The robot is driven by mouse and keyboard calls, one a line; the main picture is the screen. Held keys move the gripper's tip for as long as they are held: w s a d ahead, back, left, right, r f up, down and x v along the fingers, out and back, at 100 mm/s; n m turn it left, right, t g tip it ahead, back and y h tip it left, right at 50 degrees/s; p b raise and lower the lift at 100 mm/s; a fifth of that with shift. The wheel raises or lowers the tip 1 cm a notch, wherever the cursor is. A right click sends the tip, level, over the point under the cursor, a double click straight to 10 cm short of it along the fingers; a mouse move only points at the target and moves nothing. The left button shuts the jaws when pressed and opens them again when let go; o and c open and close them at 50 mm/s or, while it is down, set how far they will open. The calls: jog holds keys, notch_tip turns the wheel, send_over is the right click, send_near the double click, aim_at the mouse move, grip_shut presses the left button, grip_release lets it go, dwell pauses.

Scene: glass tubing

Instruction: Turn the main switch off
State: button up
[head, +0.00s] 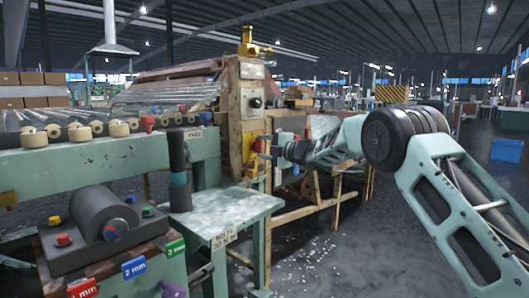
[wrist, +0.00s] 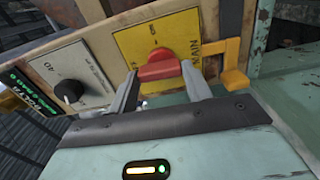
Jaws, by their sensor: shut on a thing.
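The main switch is a red rotary handle (wrist: 158,66) on a yellow plate (wrist: 188,28) in the wrist view. Its red handle lies roughly crosswise in the picture. My gripper (wrist: 165,82) has a finger at each end of the handle and is shut on it. In the head view my gripper (head: 272,146) reaches the right side of the machine's upright panel (head: 236,120).
A yellow bracket (wrist: 235,70) sticks out just right of the switch. A black knob (wrist: 68,90) with a dial and a green display (wrist: 38,113) lie to the left. A small green table (head: 222,212) stands below the panel.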

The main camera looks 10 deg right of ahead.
jog(key=shift+f+n, duration=0.15)
jog(key=shift+n, duration=0.15)
dwell(0.4)
jog(key=o, duration=1)
jog(key=shift+d, duration=0.1)
jog(key=p+v, duration=0.2)
jog(key=v, duration=1.5)
jog(key=shift+s+d, duration=0.1)
jog(key=shift+s, duration=0.1)
